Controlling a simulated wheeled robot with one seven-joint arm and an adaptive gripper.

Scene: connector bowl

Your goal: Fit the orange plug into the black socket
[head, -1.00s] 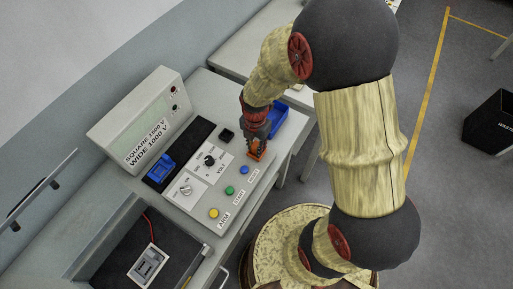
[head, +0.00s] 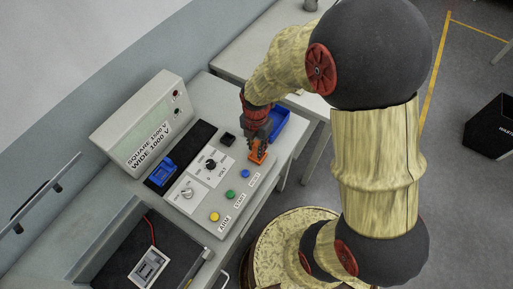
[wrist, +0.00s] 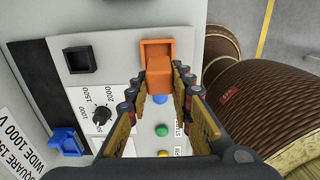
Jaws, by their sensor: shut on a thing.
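The orange plug (head: 258,154) is between the fingertips of my gripper (head: 259,144), at the right edge of the console's sloped panel. In the wrist view the orange plug (wrist: 157,50) shows a square, frame-like part and a block. My gripper (wrist: 158,84) is shut on the block. I cannot tell whether the plug touches the panel. The black socket (head: 228,138) is a square opening on the panel, left of the plug and apart from it. In the wrist view the black socket (wrist: 79,61) is left of my gripper, with its opening uncovered.
A blue connector (head: 162,172) sits on a black strip at the panel's left. A blue bin (head: 278,122) is behind my gripper. A knob (head: 211,163) and blue, green and yellow buttons (head: 230,194) are on the panel. A labelled display box (head: 140,120) stands behind.

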